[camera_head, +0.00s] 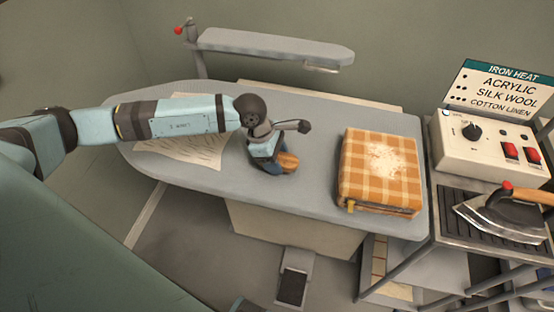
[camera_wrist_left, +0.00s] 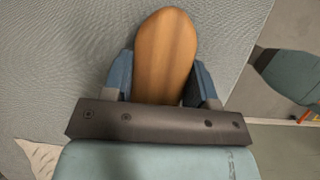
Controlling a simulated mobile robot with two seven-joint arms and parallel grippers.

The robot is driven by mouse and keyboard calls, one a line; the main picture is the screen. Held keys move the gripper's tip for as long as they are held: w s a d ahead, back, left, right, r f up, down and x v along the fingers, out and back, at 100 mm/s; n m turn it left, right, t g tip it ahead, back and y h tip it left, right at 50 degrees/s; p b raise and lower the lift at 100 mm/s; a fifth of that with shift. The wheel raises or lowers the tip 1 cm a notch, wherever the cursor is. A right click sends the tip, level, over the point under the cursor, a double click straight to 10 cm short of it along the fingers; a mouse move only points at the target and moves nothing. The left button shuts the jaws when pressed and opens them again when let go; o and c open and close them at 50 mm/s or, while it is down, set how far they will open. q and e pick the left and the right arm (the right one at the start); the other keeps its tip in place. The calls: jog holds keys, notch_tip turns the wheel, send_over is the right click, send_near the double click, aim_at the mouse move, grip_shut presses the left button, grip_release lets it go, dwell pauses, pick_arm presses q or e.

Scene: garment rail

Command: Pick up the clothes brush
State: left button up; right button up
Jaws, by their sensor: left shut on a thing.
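The clothes brush (camera_wrist_left: 166,55) has a rounded wooden back and shows between the two blue fingers of my left gripper (camera_wrist_left: 160,88) in the left wrist view. In the head view the brush (camera_head: 288,161) is a small orange-brown shape at the end of my left gripper (camera_head: 280,168), over the middle of the grey ironing board (camera_head: 310,135). The left gripper is shut on the brush. Its bristles are hidden, and I cannot tell whether it touches the board. My right gripper does not show.
A folded orange checked cloth (camera_head: 375,185) with pale specks on top lies right of the brush. A paper sheet (camera_head: 190,145) lies under my left arm. A sleeve board (camera_head: 275,46) stands behind. An iron (camera_head: 505,215) and a control box (camera_head: 490,145) stand at the right.

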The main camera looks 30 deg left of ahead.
pick_arm(q)
jog(key=shift+r, duration=0.5)
notch_tip(320, 180, up, 19)
jog(key=b, duration=0.1)
jog(key=shift+b, duration=0.35)
jog(key=shift+o, duration=1.3)
jog(key=shift+c, duration=0.3)
